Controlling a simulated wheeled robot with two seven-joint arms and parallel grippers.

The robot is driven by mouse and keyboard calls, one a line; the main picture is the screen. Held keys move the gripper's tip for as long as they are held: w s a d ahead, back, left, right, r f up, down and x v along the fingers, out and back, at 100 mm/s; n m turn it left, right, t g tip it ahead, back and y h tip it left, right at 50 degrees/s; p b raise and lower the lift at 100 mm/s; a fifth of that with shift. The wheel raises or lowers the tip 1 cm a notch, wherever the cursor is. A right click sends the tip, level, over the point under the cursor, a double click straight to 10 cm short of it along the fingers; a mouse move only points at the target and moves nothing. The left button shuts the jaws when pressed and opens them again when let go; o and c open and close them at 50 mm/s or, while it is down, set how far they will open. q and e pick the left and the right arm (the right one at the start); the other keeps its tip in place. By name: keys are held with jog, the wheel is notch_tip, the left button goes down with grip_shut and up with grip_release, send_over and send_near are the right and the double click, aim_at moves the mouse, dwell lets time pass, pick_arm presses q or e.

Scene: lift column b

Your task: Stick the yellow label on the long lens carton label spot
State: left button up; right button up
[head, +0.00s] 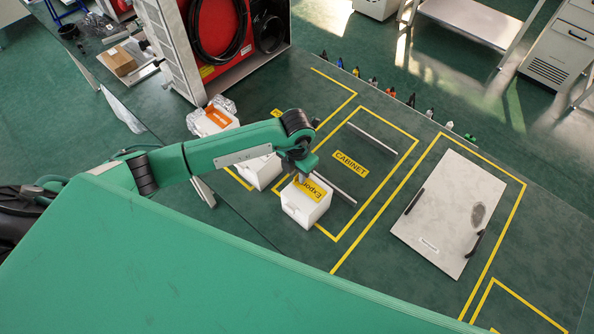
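A yellow label (313,189) with dark lettering that starts "Expo" shows at the top of a white carton (303,208). My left gripper (302,180) is right at the label's left end, above that carton. Its fingers are small and partly hidden by the wrist, so I cannot tell whether they grip the label or whether the label lies flat on the carton. A second white carton (262,174) stands just left, partly behind my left arm. A third white carton (208,126) with an orange patch stands farther back. I cannot read which is the long lens carton. My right gripper is not in view.
Yellow tape outlines mark the green table, with a "CABINET" sign (350,163) between two metal rails. A pale panel (450,215) with black handles lies at the right. A red machine (232,45) with hoses stands at the back. Small coloured tools line the far edge.

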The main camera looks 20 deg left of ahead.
pick_arm(q)
jog(key=shift+r, duration=0.1)
jog(key=shift+r, duration=0.3)
notch_tip(320, 180, up, 13)
jog(key=b, duration=0.4)
